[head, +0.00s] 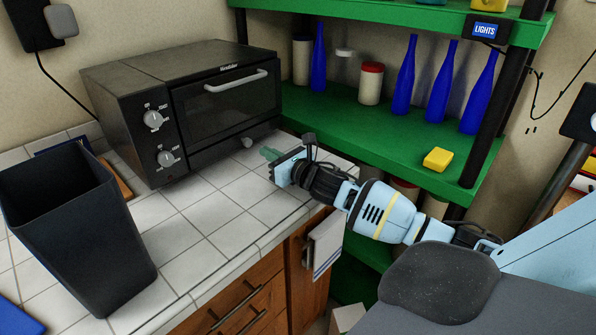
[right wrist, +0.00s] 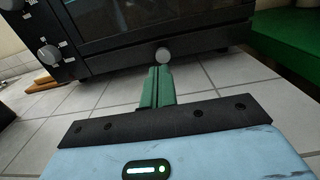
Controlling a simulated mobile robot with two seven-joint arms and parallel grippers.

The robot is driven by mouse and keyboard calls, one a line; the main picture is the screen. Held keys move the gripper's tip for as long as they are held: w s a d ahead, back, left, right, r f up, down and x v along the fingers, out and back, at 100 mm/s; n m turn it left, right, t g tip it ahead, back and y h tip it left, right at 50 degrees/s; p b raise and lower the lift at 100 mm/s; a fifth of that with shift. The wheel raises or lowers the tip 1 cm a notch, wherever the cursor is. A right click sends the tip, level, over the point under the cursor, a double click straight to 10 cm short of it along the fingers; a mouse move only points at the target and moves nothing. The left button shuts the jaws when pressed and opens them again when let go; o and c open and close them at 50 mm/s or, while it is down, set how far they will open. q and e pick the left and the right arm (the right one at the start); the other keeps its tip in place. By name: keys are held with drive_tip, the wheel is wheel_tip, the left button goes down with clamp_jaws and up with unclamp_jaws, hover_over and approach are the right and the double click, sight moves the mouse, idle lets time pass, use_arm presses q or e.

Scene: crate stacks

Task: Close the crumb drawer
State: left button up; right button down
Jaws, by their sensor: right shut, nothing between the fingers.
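A dark toaster oven (head: 225,95) stands on the white tiled counter. Its crumb drawer (head: 215,155) is the low dark strip under the glass door, with a small round grey knob (head: 248,143). The knob also shows in the right wrist view (right wrist: 163,55). The drawer looks close to flush with the oven front; I cannot tell if a small gap is left. My right gripper (head: 269,154) is shut and empty, low over the counter in front of the knob. Its green fingers (right wrist: 159,80) point at the knob; contact is not clear. My left gripper is out of view.
A tall black bin (head: 95,240) stands at the counter's left. Green shelves (head: 400,135) with blue bottles, jars and a yellow sponge (head: 437,159) are at the right. A towel (head: 323,245) hangs below the counter edge. The tiles before the oven are clear.

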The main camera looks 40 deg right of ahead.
drive_tip(key=s, duration=0.4)
drive_tip(key=s+d, duration=0.1)
drive_tip(key=s, duration=0.1)
drive_tip(key=shift+s+f, duration=0.3)
drive_tip(key=shift+f, duration=0.1)
drive_tip(key=shift+s+b, duration=0.3)
drive_tip(key=shift+s, duration=0.35)
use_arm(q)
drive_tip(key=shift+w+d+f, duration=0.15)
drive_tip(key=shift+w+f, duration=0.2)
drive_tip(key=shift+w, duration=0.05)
use_arm(e)
drive_tip(key=shift+s+r, duration=0.1)
drive_tip(key=shift+s, duration=0.05)
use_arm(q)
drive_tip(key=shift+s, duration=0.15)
